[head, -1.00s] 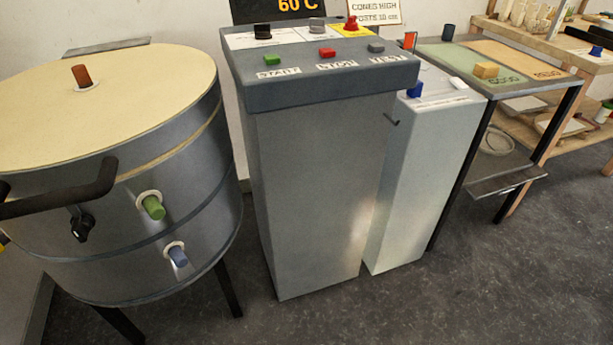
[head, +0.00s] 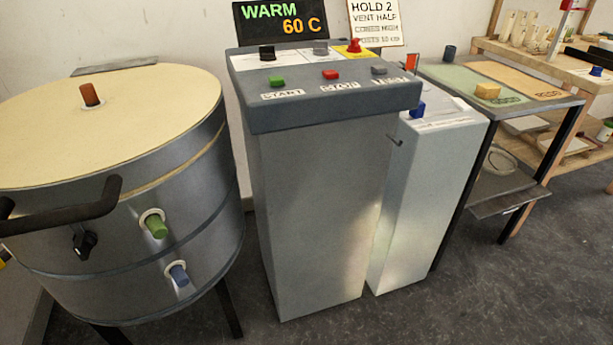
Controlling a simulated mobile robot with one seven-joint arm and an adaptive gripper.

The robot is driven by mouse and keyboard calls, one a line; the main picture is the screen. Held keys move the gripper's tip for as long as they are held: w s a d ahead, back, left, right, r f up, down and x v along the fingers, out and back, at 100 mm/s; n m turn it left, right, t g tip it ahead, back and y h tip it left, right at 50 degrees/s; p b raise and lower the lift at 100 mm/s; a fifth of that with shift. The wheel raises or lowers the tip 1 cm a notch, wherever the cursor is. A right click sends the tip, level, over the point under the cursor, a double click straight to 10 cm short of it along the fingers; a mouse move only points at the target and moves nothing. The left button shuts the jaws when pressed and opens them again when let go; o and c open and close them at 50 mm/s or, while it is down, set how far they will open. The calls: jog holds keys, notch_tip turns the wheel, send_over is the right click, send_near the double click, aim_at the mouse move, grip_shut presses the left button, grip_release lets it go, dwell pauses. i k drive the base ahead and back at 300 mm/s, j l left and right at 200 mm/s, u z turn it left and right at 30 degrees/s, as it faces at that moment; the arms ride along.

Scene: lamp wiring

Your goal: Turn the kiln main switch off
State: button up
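The grey control console (head: 315,215) stands in the middle of the head view. On its top, a red knob (head: 354,46) sits on a yellow plate at the back right; its turn position is too small to tell. A black knob (head: 267,53) and a grey knob (head: 320,47) sit on white plates beside it. In front are a green START button (head: 277,81), a red STOP button (head: 330,75) and a grey button (head: 379,70). No label that I can read names the main switch. The round kiln (head: 120,225) stands at the left, lid down. My gripper is not in view.
The display (head: 281,20) reads WARM 60 C; a sign (head: 376,22) hangs beside it. The kiln's black handle (head: 75,212) juts forward. A pale cabinet (head: 425,200) with a blue knob (head: 417,109), a table (head: 490,85) and wooden shelves (head: 565,65) stand right. Front floor is clear.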

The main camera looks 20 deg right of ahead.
aim_at(354, 47)
jog(key=z, duration=0.45)
jog(key=i+j+z, duration=0.1)
jog(key=z, duration=0.25)
jog(key=j+z, duration=0.1)
jog(key=z, duration=0.25)
jog(key=i+j+z, duration=0.1)
jog(key=z, duration=0.25)
jog(key=i+j, duration=0.3)
jog(key=j, duration=0.15)
jog(key=i+j, duration=0.55)
jog(key=i, duration=0.3)
